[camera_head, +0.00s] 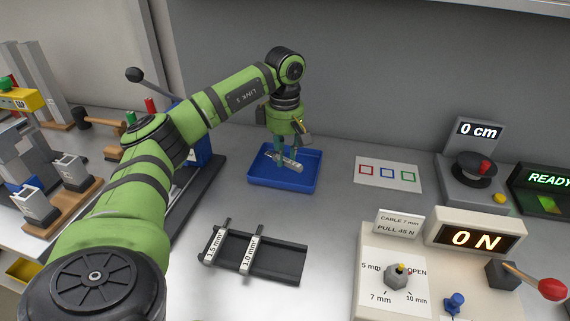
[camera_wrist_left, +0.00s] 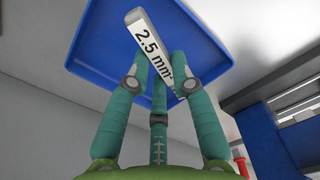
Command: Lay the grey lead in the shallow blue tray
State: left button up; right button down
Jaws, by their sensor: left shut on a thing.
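The grey lead (camera_head: 288,162), with a white 2.5 mm² label, is held by my left gripper (camera_head: 285,155) over the shallow blue tray (camera_head: 262,182). In the left wrist view the lead (camera_wrist_left: 147,38) runs slantwise between the green fingers of the left gripper (camera_wrist_left: 163,76), with the tray floor (camera_wrist_left: 97,42) behind it. The fingers are shut on the lead. Whether the lead touches the tray floor is unclear. The tray is otherwise empty where I can see. My right gripper is not in view.
A black rack (camera_head: 285,261) holds leads marked 1.5 mm² and 1.0 mm² in front of the tray. A card with coloured squares (camera_head: 388,173) lies right of the tray. A pull tester (camera_head: 440,275) reading 0 N stands at front right. Bare bench lies between tray and rack.

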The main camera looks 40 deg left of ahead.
aim_at(285, 175)
pick_arm(q)
jog(key=shift+f, duration=1.95)
jog(key=shift+f, duration=0.15)
jog(key=o, duration=0.9)
notch_tip(285, 175, up, 12)
jog(key=shift+r, duration=0.2)
jog(key=shift+f, duration=0.1)
